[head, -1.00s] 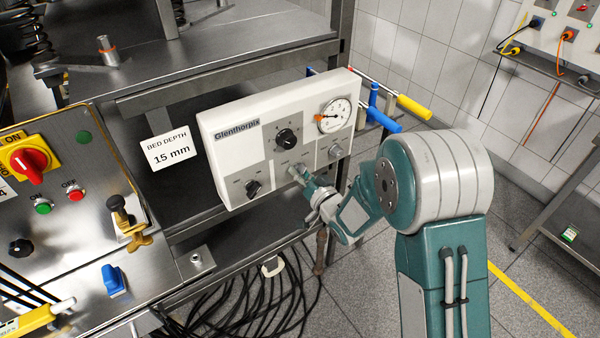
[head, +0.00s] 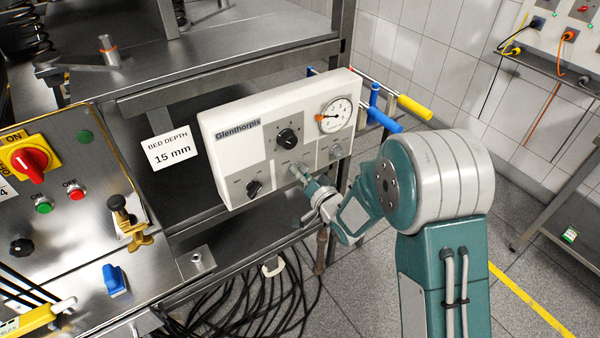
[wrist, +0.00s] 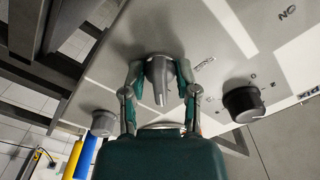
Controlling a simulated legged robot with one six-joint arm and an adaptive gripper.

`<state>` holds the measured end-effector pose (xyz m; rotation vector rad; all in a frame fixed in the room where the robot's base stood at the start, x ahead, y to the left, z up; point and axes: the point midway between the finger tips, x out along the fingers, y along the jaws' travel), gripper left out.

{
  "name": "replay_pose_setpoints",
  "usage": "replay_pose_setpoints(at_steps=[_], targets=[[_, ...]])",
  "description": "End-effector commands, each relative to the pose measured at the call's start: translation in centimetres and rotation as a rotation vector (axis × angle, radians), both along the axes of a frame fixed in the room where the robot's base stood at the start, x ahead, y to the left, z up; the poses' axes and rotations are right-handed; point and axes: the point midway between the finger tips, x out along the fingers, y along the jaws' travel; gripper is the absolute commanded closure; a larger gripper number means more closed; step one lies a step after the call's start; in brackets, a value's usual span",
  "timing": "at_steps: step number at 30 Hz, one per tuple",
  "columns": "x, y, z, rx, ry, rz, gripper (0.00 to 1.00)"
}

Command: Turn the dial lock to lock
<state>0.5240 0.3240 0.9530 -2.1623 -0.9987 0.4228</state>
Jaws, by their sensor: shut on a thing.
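The dial lock (wrist: 160,78) is a grey metal knob with a pointed grip on the lower middle of the white Glenthorpix panel (head: 230,168). In the wrist view its grip points down toward my palm. My gripper (wrist: 160,86) has one finger on each side of the knob and is shut on it. In the head view my gripper (head: 304,183) reaches the panel from the lower right and covers most of the dial lock. Small lettering beside the knob is too small to read surely.
A black knob (head: 254,187) lies left of the dial lock, and another black knob (head: 288,138) above it. A pressure gauge (head: 335,116) and a small grey knob (head: 335,152) are to the right. Blue and yellow handles (head: 412,108) stick out beyond the panel. Black cables hang below.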

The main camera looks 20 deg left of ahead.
Motion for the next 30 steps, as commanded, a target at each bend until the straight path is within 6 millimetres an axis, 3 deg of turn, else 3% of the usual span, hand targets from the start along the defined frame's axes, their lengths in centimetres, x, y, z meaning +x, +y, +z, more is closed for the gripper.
replay_pose_setpoints(at_steps=[14,30], targets=[[-0.6,-0.8,-0.1,-0.003,0.004,-0.003,0.49],[-6.9,-8.4,-0.3,-0.005,0.005,-0.006,0.49]])
